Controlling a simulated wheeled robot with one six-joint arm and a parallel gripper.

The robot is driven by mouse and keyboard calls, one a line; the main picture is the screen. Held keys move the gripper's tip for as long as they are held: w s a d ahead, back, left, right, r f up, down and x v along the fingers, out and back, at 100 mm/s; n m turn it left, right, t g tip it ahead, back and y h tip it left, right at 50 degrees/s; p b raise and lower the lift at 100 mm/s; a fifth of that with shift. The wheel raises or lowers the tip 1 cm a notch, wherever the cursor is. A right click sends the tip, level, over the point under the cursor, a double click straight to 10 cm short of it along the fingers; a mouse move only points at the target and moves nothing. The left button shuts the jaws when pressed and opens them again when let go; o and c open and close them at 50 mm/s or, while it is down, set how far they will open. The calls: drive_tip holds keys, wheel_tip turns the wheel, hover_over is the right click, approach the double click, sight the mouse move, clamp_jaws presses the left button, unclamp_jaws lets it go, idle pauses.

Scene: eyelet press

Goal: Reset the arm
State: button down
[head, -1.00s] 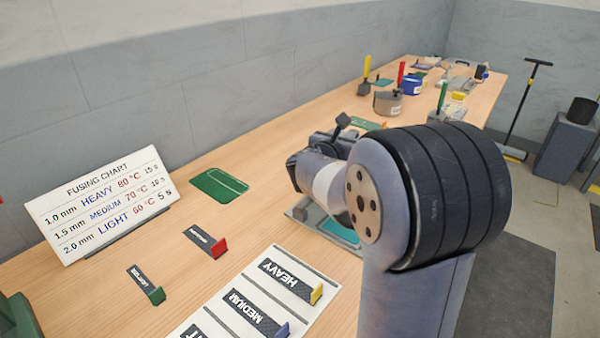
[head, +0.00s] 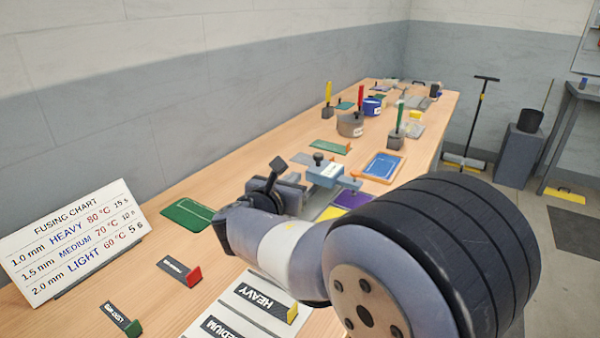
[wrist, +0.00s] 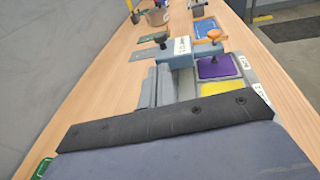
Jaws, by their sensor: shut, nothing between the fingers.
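My gripper (head: 292,188) is at the end of my bent arm in the head view, partly hidden by my own wrist. It is shut and empty; its fingertips are not clearly seen. My dark and blue-grey end parts fill the bottom of the wrist view. Beyond them is the press, a blue block (head: 326,173) with a black knob; it also shows in the wrist view (wrist: 177,55). A purple pad (wrist: 217,68) and a yellow pad (wrist: 222,88) lie beside it. I cannot tell the exact gap between my gripper and the press.
A fusing chart (head: 75,238) stands at the left. Black labelled strips with red (head: 194,276) and green ends lie near it, and a white card marked HEAVY (head: 245,310) lies in front. A green mat (head: 188,214), blue tray (head: 384,165) and several pots and tools occupy the bench.

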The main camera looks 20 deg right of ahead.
drive_tip(key=shift+s+a, duration=0.35)
drive_tip(key=shift+s, duration=0.05)
